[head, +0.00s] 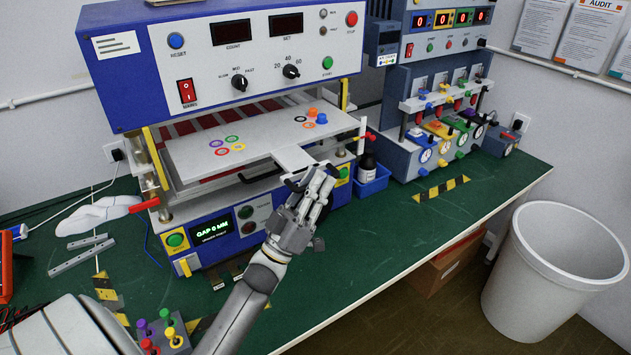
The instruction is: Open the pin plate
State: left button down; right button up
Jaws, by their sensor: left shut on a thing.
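The pin plate (195,153) is a light grey flat plate in the blue and white test machine (210,70). Coloured rings are printed on it, and orange and blue pins stand near its right end. A narrower tongue (293,157) juts out at its front, with a dark handle at its edge. My left gripper (316,182) is at this handle, shut on it; the fingers hide part of the grip. A small display on the machine's lower front reads "GAP 0 MM". My right gripper is not in view.
A second machine with several coloured dials (425,155) stands at the right. A blue bin (372,183) with a dark bottle sits between the machines. A small box with coloured knobs (163,335) is at the front left. The green table (400,220) is clear at front right.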

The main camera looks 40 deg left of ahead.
pick_arm(q)
jog(key=d, duration=0.1)
jog(key=s+d, duration=0.1)
jog(key=d, duration=0.1)
jog(key=s+d, duration=0.1)
jog(key=shift+d, duration=0.4)
jog(key=c, duration=1.5)
grip_release()
jog(key=shift+a+f, duration=0.1)
jog(key=v, duration=1.2)
